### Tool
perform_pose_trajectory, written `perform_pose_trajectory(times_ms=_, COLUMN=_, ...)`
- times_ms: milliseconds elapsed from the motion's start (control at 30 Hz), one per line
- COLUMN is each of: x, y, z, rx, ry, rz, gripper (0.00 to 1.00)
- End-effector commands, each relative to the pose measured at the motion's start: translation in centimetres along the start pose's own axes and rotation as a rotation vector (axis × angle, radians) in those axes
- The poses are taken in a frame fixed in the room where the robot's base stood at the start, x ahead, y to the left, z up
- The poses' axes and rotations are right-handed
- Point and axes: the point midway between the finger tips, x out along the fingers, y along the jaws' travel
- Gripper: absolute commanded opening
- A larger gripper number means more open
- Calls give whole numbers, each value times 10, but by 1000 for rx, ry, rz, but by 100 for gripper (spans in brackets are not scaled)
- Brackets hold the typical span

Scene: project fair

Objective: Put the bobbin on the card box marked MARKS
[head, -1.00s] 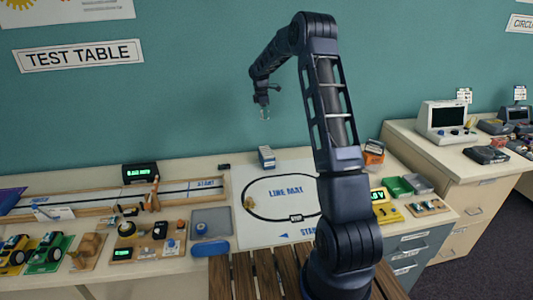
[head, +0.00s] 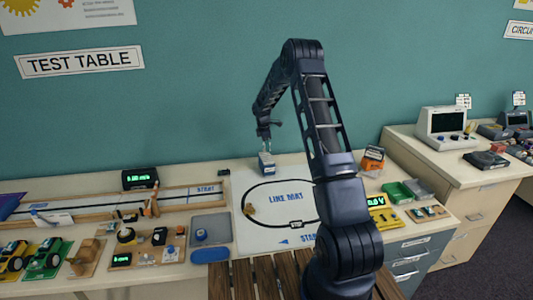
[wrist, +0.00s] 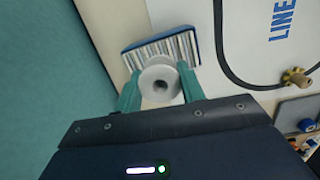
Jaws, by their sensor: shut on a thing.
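My gripper (head: 266,146) is over the back of the table, pointing down. In the wrist view, its two green fingers (wrist: 160,84) are shut on a pale grey bobbin (wrist: 160,75), seen end-on with a dark centre hole. Just below the bobbin is the card box (wrist: 192,47), with a blue side and a row of white card edges on top. In the head view this small box (head: 267,167) stands behind the line mat, right under my gripper. Its marking is not readable. I cannot tell whether the bobbin touches the box.
The white line mat (head: 285,228) lies in front of the box, with a small brass-coloured piece (head: 249,209) on its left. A grey tray (head: 210,229) and a wooden track (head: 100,207) are to the left. An orange box (head: 372,158) stands to the right.

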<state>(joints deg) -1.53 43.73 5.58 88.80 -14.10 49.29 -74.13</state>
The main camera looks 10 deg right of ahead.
Motion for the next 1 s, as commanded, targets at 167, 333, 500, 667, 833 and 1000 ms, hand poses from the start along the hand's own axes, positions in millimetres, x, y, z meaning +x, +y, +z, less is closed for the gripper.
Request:
perform_pose_trajectory(times_ms=167, x=10, y=0, z=-2, rx=0, ry=0, rz=0, gripper=18)
perform_pose_trajectory(times_ms=333, x=34, y=0, z=-5, rx=-1, ry=0, rz=-2, gripper=18)
perform_pose_trajectory(times_ms=500, x=44, y=0, z=-6, rx=0, ry=0, rz=0, gripper=18)
perform_pose_trajectory(times_ms=667, x=44, y=0, z=-6, rx=0, ry=0, rz=0, gripper=18)
perform_pose_trajectory(times_ms=833, x=47, y=0, z=-6, rx=0, ry=0, rz=0, gripper=41)
perform_pose_trajectory(times_ms=1000, x=46, y=0, z=-6, rx=0, ry=0, rz=0, gripper=61)
